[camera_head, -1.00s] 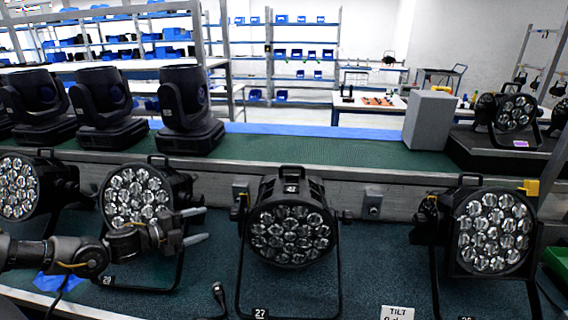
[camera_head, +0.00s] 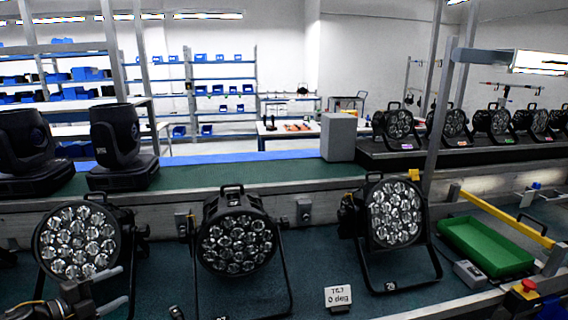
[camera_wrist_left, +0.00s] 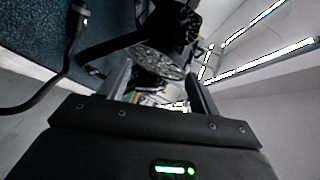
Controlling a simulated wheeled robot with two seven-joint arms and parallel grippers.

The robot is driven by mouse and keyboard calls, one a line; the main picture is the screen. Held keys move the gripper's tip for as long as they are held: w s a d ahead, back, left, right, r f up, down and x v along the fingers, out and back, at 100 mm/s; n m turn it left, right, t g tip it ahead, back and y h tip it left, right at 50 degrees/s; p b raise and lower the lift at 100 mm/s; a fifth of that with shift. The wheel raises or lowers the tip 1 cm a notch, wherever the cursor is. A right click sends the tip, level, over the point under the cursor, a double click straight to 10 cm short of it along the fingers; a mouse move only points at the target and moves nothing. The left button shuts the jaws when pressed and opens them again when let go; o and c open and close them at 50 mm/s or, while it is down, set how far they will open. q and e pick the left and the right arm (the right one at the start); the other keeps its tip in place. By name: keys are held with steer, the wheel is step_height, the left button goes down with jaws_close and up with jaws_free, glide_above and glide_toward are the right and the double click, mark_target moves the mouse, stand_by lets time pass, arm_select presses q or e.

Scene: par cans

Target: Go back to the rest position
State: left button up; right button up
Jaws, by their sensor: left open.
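My left gripper (camera_head: 118,292) is at the lower left of the head view, in front of the leftmost par can (camera_head: 78,242). Its two fingers are apart with nothing between them. In the left wrist view the fingers (camera_wrist_left: 160,90) are also spread, with a par can's lens face (camera_wrist_left: 158,64) beyond them. A middle par can (camera_head: 237,243) and a right par can (camera_head: 394,214) stand on their brackets on the dark green bench (camera_head: 190,285). My right gripper is not in view.
A green tray (camera_head: 486,246), a yellow bar (camera_head: 508,217) and a red button (camera_head: 528,286) are at the right. Moving heads (camera_head: 122,150) and a grey box (camera_head: 338,137) stand on the rear ledge. A black cable (camera_wrist_left: 62,68) lies near the left wrist.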

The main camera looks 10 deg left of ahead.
arm_select(q)
steer(key=s+d+f+n+g+y, duration=0.2)
steer(key=s+d+f+n+y, duration=0.15)
steer(key=s+f+n, duration=0.35)
steer(key=s+d+f+n+g+y, duration=0.15)
steer(key=s+f+n+y, duration=0.3)
steer(key=f, duration=0.55)
steer(key=s+d+f+n+g+h, duration=0.1)
steer(key=s+d+n+g, duration=0.25)
steer(key=s+d, duration=0.55)
steer(key=s+d+f+n+g+h, duration=0.2)
steer(key=s+d+n+g, duration=0.3)
steer(key=d, duration=0.7)
step_height(320, 180, down, 25)
steer(key=s+m, duration=0.1)
steer(key=m, duration=0.1)
steer(key=s+a+f+g, duration=0.1)
steer(key=s+a+f, duration=0.2)
steer(key=s+f, duration=1.3)
steer(key=shift+s+f+y, duration=0.4)
steer(key=shift+s, duration=0.15)
